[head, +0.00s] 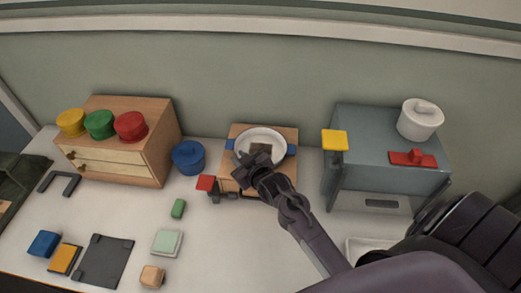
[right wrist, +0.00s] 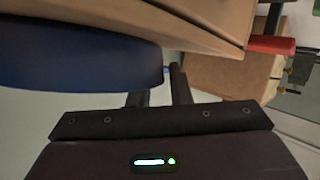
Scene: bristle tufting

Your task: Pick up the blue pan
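The pan (head: 262,134) has a pale, round inside and blue handles (head: 291,150) at its left and right. It sits on the wooden stove block at the back middle. My right gripper (head: 252,164) is at the pan's near side and covers part of it. In the right wrist view, a large blue surface (right wrist: 75,55), which looks like the pan, is close to the camera. My right fingers (right wrist: 160,92) show a gap between them, at the blue surface's edge. The left finger's tip is hidden, and contact cannot be told. My left gripper is not in view.
A blue pot (head: 188,158) stands left of the stove block (head: 285,176). A red-tipped item (head: 206,183) is at the block's front left. A wooden cabinet (head: 120,172) with coloured lids stands left; a grey cabinet (head: 375,145) with a white pot (head: 420,122) stands right.

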